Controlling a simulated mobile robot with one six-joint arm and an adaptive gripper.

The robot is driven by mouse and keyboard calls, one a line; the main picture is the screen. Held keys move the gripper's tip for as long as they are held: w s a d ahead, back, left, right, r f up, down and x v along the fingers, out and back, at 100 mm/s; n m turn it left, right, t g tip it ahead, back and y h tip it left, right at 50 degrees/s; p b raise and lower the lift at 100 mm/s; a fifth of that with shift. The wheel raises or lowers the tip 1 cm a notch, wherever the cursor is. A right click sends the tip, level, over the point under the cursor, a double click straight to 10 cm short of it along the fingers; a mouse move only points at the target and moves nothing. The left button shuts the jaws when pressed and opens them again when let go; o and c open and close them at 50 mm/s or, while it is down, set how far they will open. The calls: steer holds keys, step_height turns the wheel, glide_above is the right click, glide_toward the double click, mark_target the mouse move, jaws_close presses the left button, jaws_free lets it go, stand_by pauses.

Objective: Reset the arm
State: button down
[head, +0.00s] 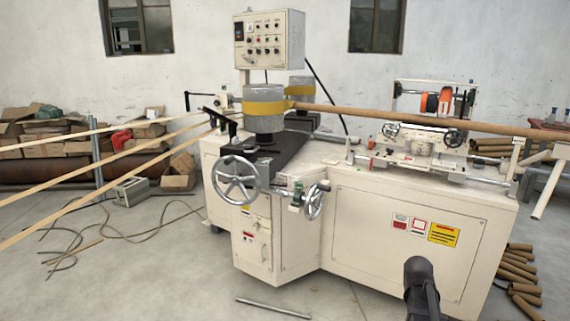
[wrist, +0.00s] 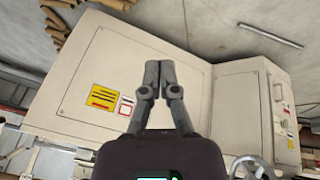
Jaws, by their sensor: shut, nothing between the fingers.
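My gripper (wrist: 159,76) shows in the wrist view with its two fingers together and nothing between them. In the wrist view it is in front of the cream side panel of the spiral winder (wrist: 225,95), which appears upside down. In the head view a dark part of my arm (head: 421,285) rises from the bottom edge, right of centre, in front of the winder's cabinet (head: 385,270). My fingertips cannot be made out in the head view. I cannot tell the distance between gripper and panel.
The winder carries handwheels (head: 236,180), a control box (head: 269,40) and a long brown tube (head: 430,122) reaching right. Paper strips (head: 110,157) run in from the left. A metal rod (head: 273,308) lies on the floor in front. Cardboard tubes (head: 517,268) lie at the right.

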steer(key=s+a+f+g+y, duration=0.1)
steer(key=s+a, duration=0.3)
steer(key=a, duration=0.5)
steer(key=s+a+n+g+y, duration=0.1)
steer(key=s+a, duration=0.4)
steer(key=a, duration=0.4)
steer(key=s+a+f+g+y, duration=0.15)
steer(key=s+a, duration=0.25)
steer(key=a, duration=0.5)
step_height(320, 180, up, 27)
steer(key=p, duration=2.6)
steer(key=shift+w+d+r, duration=0.2)
steer(key=shift+w+d, duration=0.05)
steer(key=shift+d, duration=0.05)
steer(key=shift+h, duration=0.25)
